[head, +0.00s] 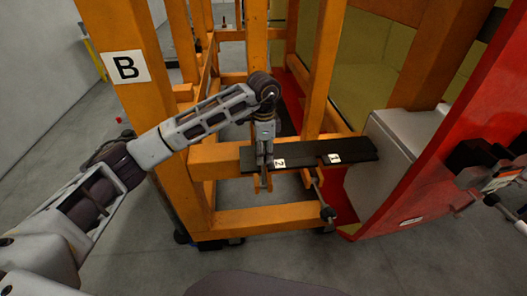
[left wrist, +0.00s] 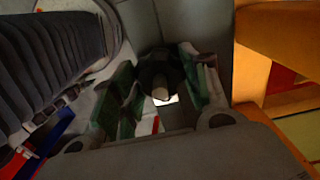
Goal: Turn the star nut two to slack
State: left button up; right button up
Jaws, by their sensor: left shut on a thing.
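My left gripper (head: 264,160) points down at the front edge of a dark plate (head: 358,150), beside the label 2 (head: 279,163). It is shut on a dark knob, which I take to be star nut two. The knob is hidden in the head view. In the left wrist view the dark knob with a pale tip (left wrist: 160,78) sits between the green-padded fingers (left wrist: 160,100). Another star nut (head: 327,213) sits on a rod below the label 1 (head: 334,158). At the right edge, part of my right arm shows; its gripper's state is unclear.
An orange frame (head: 270,219) surrounds the plate, with a post marked B (head: 125,67) at left. A grey box (head: 400,160) and a red panel (head: 440,170) stand close on the right. The grey floor (head: 290,255) in front is clear.

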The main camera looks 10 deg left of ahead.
pick_arm(q)
jog(key=shift+r, duration=0.1)
jog(key=o, duration=0.9)
jog(key=shift+c, duration=0.2)
jog(key=shift+o, duration=0.8)
jog(key=shift+r, duration=5.95)
pick_arm(e)
jog(key=shift+a, duration=0.35)
jog(key=shift+s, duration=0.1)
